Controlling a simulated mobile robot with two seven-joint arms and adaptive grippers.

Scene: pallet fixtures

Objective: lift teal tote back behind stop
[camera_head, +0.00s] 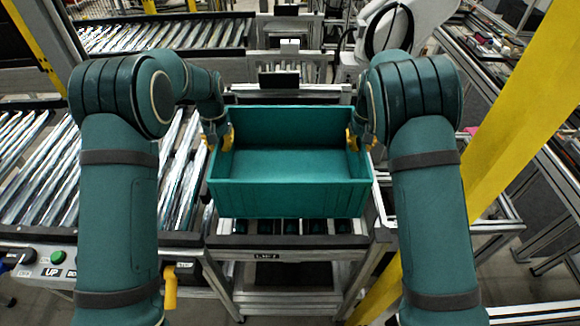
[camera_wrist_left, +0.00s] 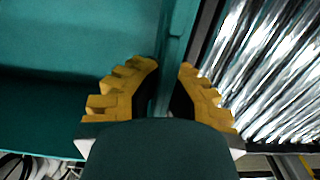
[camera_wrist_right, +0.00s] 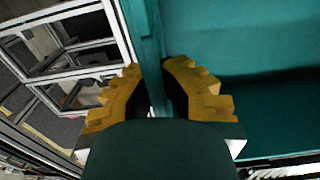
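The teal tote (camera_head: 290,198) is an open, empty box in the middle of the head view, over the small roller stand. My left gripper (camera_head: 227,138) is at its left wall and my right gripper (camera_head: 352,138) at its right wall. In the left wrist view the yellow fingers (camera_wrist_left: 170,67) straddle the tote wall (camera_wrist_left: 172,45), tips close against both sides. In the right wrist view the fingers (camera_wrist_right: 151,66) straddle the opposite wall (camera_wrist_right: 150,40) the same way. The tote's underside is hidden, so any gap below it cannot be told. I cannot clearly identify the stop.
The stand (camera_head: 300,241) labelled LIFT shows rollers in front of the tote. A roller conveyor (camera_head: 30,170) lies at left, with a button box (camera_head: 55,262) at its front. A dark plate (camera_head: 279,79) stands behind the tote. A yellow post (camera_head: 520,110) rises at right.

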